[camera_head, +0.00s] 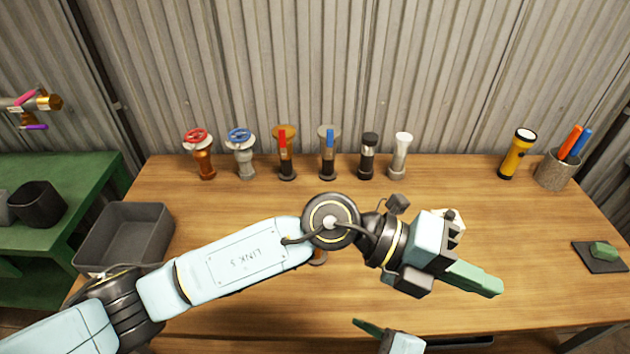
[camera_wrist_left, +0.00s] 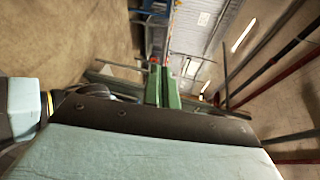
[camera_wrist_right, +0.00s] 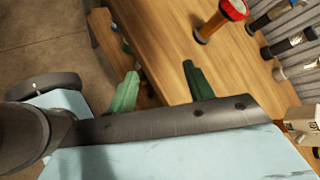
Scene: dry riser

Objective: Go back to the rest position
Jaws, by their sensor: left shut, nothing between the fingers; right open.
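My left arm reaches across the table from the left in the head view. Its left gripper (camera_head: 480,281) is shut and empty, pointing right above the table; its green fingers lie together in the left wrist view (camera_wrist_left: 163,84). My right gripper (camera_head: 372,332) shows only partly at the bottom of the head view. In the right wrist view its fingers (camera_wrist_right: 162,90) stand apart with nothing between them, near the table's front edge. The wooden table (camera_head: 540,240) lies beneath both grippers.
Red (camera_head: 203,155) and blue (camera_head: 242,153) handwheel valves, other fittings and a flashlight (camera_head: 517,153) stand along the back. A grey bin (camera_head: 128,238) is at left. A pen cup (camera_head: 556,171) and dark pad (camera_head: 597,262) are at right. My left arm partly hides an orange-bodied piece (camera_wrist_right: 212,26).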

